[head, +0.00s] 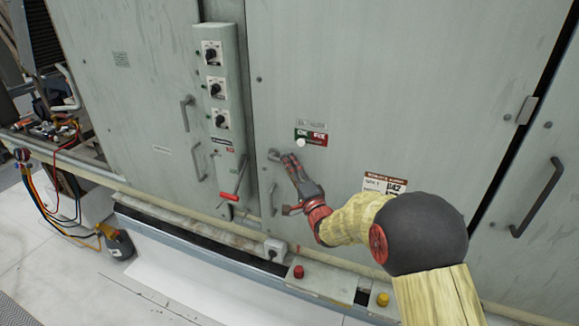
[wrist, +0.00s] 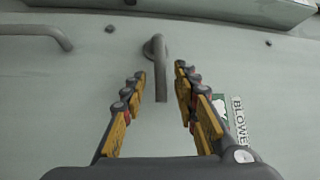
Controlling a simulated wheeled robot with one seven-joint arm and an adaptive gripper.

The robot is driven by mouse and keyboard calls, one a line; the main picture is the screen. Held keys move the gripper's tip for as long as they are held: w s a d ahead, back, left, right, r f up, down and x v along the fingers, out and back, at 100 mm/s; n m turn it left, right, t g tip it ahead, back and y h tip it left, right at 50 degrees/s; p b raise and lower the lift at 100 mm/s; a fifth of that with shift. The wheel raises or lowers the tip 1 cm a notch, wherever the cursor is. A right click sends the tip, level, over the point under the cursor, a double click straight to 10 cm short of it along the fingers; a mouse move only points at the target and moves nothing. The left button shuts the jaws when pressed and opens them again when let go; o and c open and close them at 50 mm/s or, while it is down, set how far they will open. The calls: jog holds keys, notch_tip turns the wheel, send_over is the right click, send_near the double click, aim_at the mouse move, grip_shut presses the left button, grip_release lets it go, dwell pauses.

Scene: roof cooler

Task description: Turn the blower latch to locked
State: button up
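The blower latch (head: 273,154) is a small grey lever on the large pale green cabinet door, left of a green and red sign (head: 310,137). In the wrist view the latch (wrist: 161,80) has its round pivot at the top and its lever pointing down toward my gripper. My gripper (wrist: 160,75) is open, with one finger on each side of the lever and a visible gap to both. In the head view my gripper (head: 288,162) is at the latch and partly hides it. The BLOWER label (wrist: 238,120) is partly hidden behind the right finger.
A knob panel (head: 216,85) and a red T-handle (head: 235,192) are to the left. Grey door handles (head: 185,113) stick out from the doors, one (wrist: 40,35) near the latch. A grey box (head: 274,249) and red button (head: 298,271) are below.

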jog(key=shift+w+a, duration=0.1)
jog(key=shift+w, duration=0.05)
jog(key=shift+c, duration=0.8)
grip_shut()
